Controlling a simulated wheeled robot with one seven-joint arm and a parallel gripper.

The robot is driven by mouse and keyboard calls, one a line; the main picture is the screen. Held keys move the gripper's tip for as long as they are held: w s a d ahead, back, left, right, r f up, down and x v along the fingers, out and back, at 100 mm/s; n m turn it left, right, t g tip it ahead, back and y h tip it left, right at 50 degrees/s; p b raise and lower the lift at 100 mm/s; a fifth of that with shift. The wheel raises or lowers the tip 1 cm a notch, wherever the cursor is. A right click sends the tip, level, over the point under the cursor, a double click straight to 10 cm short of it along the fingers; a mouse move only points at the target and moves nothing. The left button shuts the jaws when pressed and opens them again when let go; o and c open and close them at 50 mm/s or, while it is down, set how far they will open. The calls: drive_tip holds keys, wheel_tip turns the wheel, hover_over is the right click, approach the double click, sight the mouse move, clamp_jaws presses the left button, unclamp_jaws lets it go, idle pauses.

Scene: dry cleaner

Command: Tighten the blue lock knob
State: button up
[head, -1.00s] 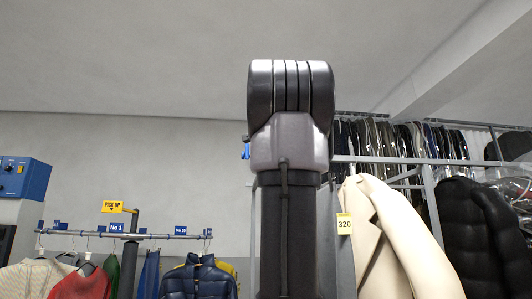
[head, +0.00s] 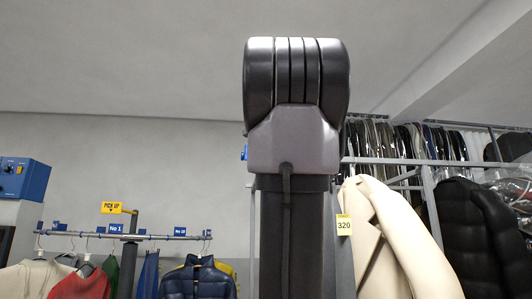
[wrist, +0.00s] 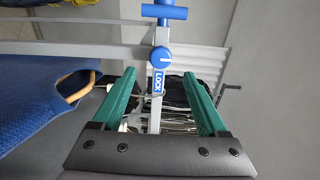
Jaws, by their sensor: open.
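The blue lock knob (wrist: 162,57) is round with a white line across its face. It sits on a grey metal post (wrist: 155,115) in the wrist view, above a blue label reading LOCK (wrist: 157,82). My gripper (wrist: 160,74) has two green fingers spread wide. The knob shows just beyond the fingertips, roughly midway between them, and I see no finger touching it. In the head view my arm hides most of the post, with only a small blue part (head: 245,152) showing at its left edge; I cannot tell whether that is the knob.
A blue T-shaped part (wrist: 164,12) tops the post. A blue garment on a wooden hanger (wrist: 78,88) hangs left of my gripper. In the head view a cream coat (head: 385,240) and a black puffer jacket (head: 475,235) hang at right. A pick-up rail (head: 130,236) with clothes stands left.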

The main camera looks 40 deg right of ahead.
drive_tip(key=v, duration=0.5)
drive_tip(key=shift+s, duration=0.1)
idle(0.3)
drive_tip(key=a+f+n+g+y, duration=0.25)
drive_tip(key=a+f+n, duration=0.35)
drive_tip(key=f, duration=0.4)
drive_tip(key=a+f+n+g+y, duration=0.1)
drive_tip(key=a+f+n+y, duration=0.25)
drive_tip(key=a+f, duration=0.55)
drive_tip(key=a+f+n+g+y, duration=0.1)
drive_tip(key=a+f+n+y, duration=0.5)
drive_tip(key=f, duration=0.5)
drive_tip(key=s+a+f+n+g, duration=0.1)
drive_tip(key=s+a+f+n, duration=0.1)
drive_tip(key=f, duration=0.4)
drive_tip(key=s+a+f+n+g, duration=0.2)
drive_tip(key=s+a+f, duration=0.3)
drive_tip(key=f, duration=0.2)
drive_tip(key=shift+s+a+n, duration=0.2)
drive_tip(key=shift+s+n, duration=0.15)
drive_tip(key=shift+s, duration=0.05)
drive_tip(key=shift+g, duration=0.25)
